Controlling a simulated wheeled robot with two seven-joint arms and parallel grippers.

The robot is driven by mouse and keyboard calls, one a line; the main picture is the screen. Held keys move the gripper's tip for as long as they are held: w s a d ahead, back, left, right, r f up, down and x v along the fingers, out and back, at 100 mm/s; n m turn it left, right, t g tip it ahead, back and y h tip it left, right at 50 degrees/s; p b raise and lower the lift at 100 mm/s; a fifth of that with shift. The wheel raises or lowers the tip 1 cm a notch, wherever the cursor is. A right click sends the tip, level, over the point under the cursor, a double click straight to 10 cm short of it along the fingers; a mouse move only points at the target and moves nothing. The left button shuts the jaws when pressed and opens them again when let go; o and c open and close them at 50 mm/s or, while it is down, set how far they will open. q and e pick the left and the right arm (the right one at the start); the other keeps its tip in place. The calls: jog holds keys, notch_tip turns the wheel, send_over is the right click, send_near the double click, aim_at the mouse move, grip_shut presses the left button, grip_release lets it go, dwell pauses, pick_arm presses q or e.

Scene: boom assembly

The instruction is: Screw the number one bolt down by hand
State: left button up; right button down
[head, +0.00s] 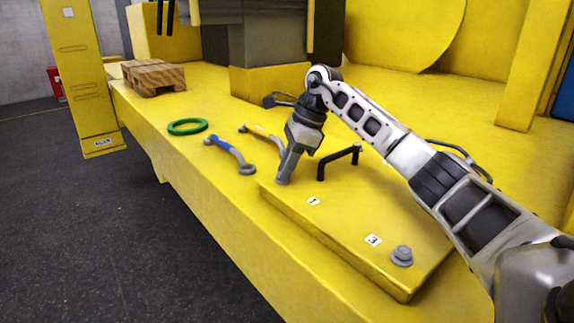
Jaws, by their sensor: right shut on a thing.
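My right gripper (284,178) comes in from the right and points down at the far-left corner of the yellow cover plate (345,215). It is shut, with its tips low over the plate beside the label "1" (313,202). The number one bolt is mostly hidden by the fingers; only a small grey end shows at the tips. I cannot tell how deep the bolt sits. Another grey bolt (402,256) stands on the plate's near corner by the label "3" (373,240). My left gripper is not in view.
A black handle (338,161) rises from the plate. A blue-handled wrench (229,153), a yellow-handled tool (262,136) and a green ring (187,127) lie to the left on the yellow surface. A wooden pallet (153,77) stands farther back. Dark floor lies beyond the left edge.

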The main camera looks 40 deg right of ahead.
jog(key=shift+m, duration=0.3)
jog(key=m, duration=0.2)
jog(key=m+t+h+p, duration=0.1)
jog(key=m, duration=0.1)
jog(key=shift+s+a+m, duration=0.1)
jog(key=shift+s+m, duration=0.1)
jog(key=shift+m, duration=0.1)
jog(key=m, duration=0.2)
jog(key=m+t+h, duration=0.1)
jog(key=m, duration=0.1)
jog(key=m+h, duration=0.1)
jog(key=shift+s+a+m+t+p, duration=0.1)
jog(key=shift+a+m+t+p, duration=0.2)
jog(key=shift+m+p, duration=0.1)
jog(key=shift+r+m+h, duration=0.1)
jog(key=shift+m+h, duration=0.2)
jog(key=shift+h, duration=0.1)
jog(key=c, duration=1.2)
grip_release()
jog(key=shift+c, duration=0.2)
jog(key=b+v, duration=0.1)
jog(key=v, duration=1.5)
jog(key=shift+d, duration=0.1)
